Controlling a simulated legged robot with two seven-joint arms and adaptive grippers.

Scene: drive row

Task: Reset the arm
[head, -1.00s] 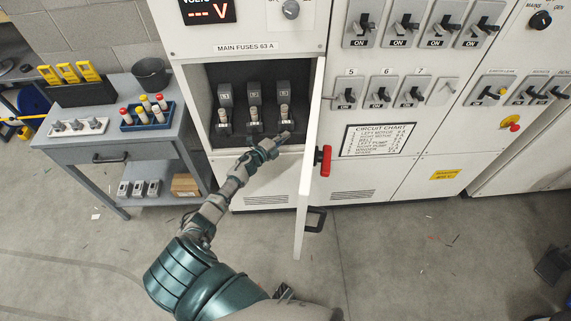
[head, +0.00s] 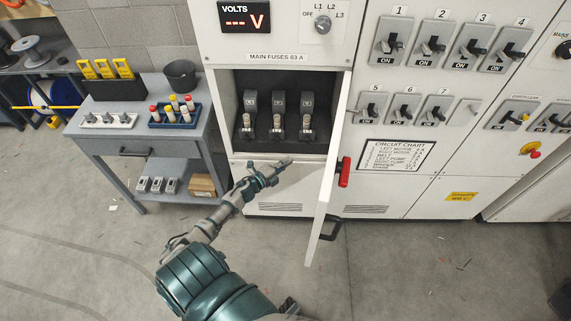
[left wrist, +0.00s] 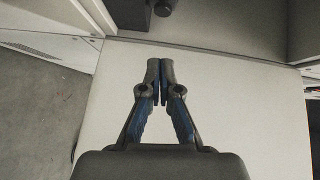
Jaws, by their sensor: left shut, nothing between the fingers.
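My left gripper (head: 283,163) is in front of the cabinet, just below the open fuse compartment (head: 328,90). In the left wrist view its two fingers (left wrist: 160,72) are together with nothing between them, and a pale cabinet panel (left wrist: 235,110) lies behind them. Three fuse holders (head: 278,114) stand in a row in the compartment, apart from the gripper. The compartment door (head: 328,180) is swung open to the right of my left arm. My right gripper is not in view.
A grey side table (head: 140,143) at the left holds a blue rack of fuses (head: 160,122), a dark cup (head: 180,75) and yellow-handled tools (head: 105,68). Switches (head: 395,42) line the panel at the right. Open floor (head: 90,240) lies in front.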

